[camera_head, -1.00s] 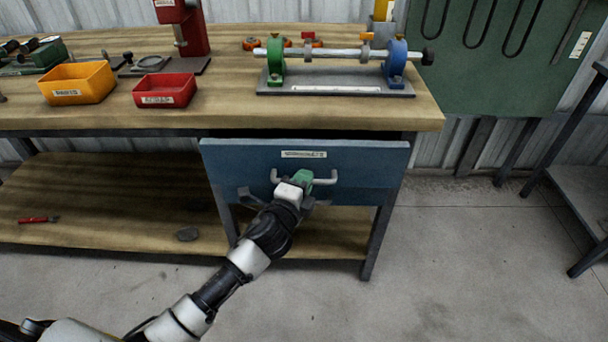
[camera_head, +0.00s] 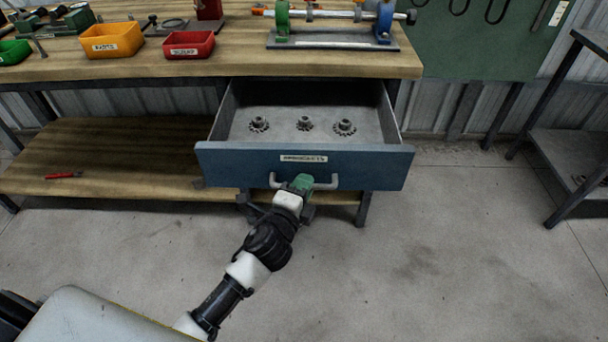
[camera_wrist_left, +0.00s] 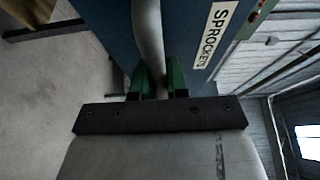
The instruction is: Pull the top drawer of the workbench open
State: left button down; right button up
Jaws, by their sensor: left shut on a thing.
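The top drawer of the workbench has a blue front (camera_head: 375,168) with a label; the label reads "SPROCKETS" in part in the left wrist view (camera_wrist_left: 214,35). The drawer stands well out from the bench, and its inside shows several sprockets (camera_head: 305,124) on a grey floor. My left gripper (camera_head: 303,183) is shut on the grey bar handle (camera_head: 328,184) at the drawer front. In the left wrist view its green fingers (camera_wrist_left: 158,80) sit on both sides of the handle bar (camera_wrist_left: 148,35). My right gripper is not in view.
The wooden benchtop (camera_head: 235,66) holds a yellow bin (camera_head: 112,42), a red bin (camera_head: 188,44) and a shaft fixture (camera_head: 335,40). A red tool (camera_head: 64,175) lies on the lower shelf. A dark rack (camera_head: 565,150) stands at right. The concrete floor in front is clear.

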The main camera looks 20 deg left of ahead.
pick_arm(q)
jog(key=shift+s+d, duration=0.2)
jog(key=shift+s, duration=0.6)
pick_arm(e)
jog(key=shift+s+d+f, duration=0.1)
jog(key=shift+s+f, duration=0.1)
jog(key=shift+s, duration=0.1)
pick_arm(q)
jog(key=c, duration=1.1)
grip_release()
jog(key=shift+s, duration=0.1)
jog(key=shift+s+a+b, duration=0.1)
jog(key=shift+s+a, duration=0.1)
jog(key=shift+s, duration=1.55)
jog(key=shift+s+a+b, duration=0.15)
jog(key=shift+s+a, duration=0.05)
jog(key=shift+s, duration=1.6)
jog(key=shift+s+a+b, duration=0.1)
jog(key=shift+s+a, duration=0.1)
jog(key=shift+s, duration=1.55)
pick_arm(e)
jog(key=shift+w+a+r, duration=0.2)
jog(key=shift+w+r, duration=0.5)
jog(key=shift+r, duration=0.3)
